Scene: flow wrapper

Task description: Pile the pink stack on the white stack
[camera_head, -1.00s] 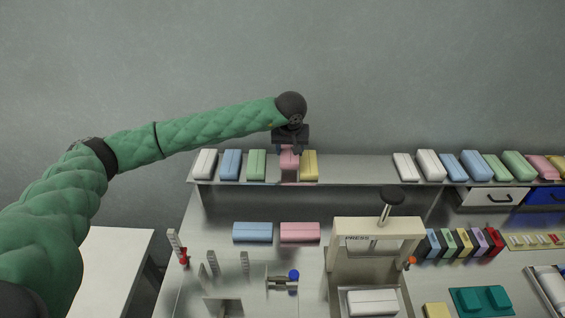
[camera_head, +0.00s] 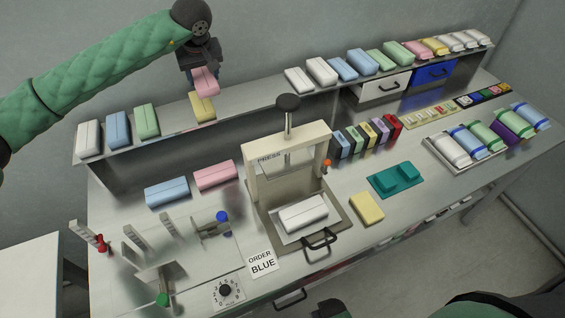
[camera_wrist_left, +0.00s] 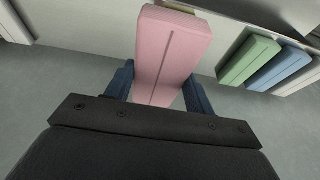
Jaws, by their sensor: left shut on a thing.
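My left gripper (camera_head: 203,68) is shut on the pink stack (camera_head: 206,82) and holds it above the upper shelf, just behind the yellow stack. In the left wrist view the pink stack (camera_wrist_left: 172,50) sits between the two blue fingers, its long side pointing away from the gripper. A white stack (camera_head: 303,213) lies on the plate of the press, under its frame. Other white stacks stand on the shelf, one at the left end (camera_head: 88,138) and others further right (camera_head: 321,70).
The press (camera_head: 290,160) has a tall frame and a knob on top. Blue (camera_head: 167,191) and pink (camera_head: 215,175) stacks lie on the bench to its left. A yellow block (camera_head: 366,208) and teal fixture (camera_head: 397,179) are right of it. Small upright posts stand at the front left.

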